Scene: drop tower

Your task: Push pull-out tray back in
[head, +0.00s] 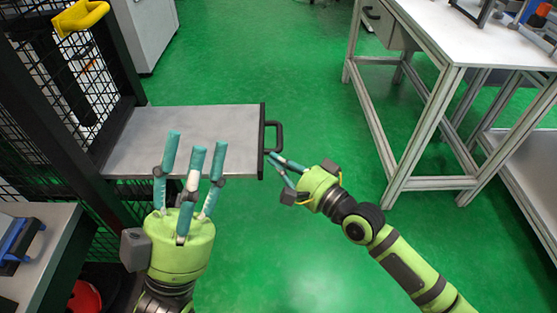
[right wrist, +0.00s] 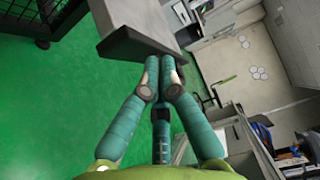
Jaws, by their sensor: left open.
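The pull-out tray (head: 225,122) is a flat grey shelf that extends to the right out of the black mesh tower (head: 85,110). Its dark front edge carries a black handle (head: 281,137). My left gripper (head: 196,146) is open and empty, with its fingers spread in front of the near part of the tray; contact cannot be told. My right gripper (head: 270,157) is at the tray's front edge, just below the handle. The right wrist view shows its fingertips (right wrist: 162,62) close together against or beside the tray's end (right wrist: 125,35), with nothing visible between them.
A white-topped workbench (head: 450,40) stands at the right, clear of the tray. A yellow object (head: 80,17) sits on the tower at top left. A grey bench (head: 45,245) is at lower left. Green floor (head: 310,90) is open beyond the handle.

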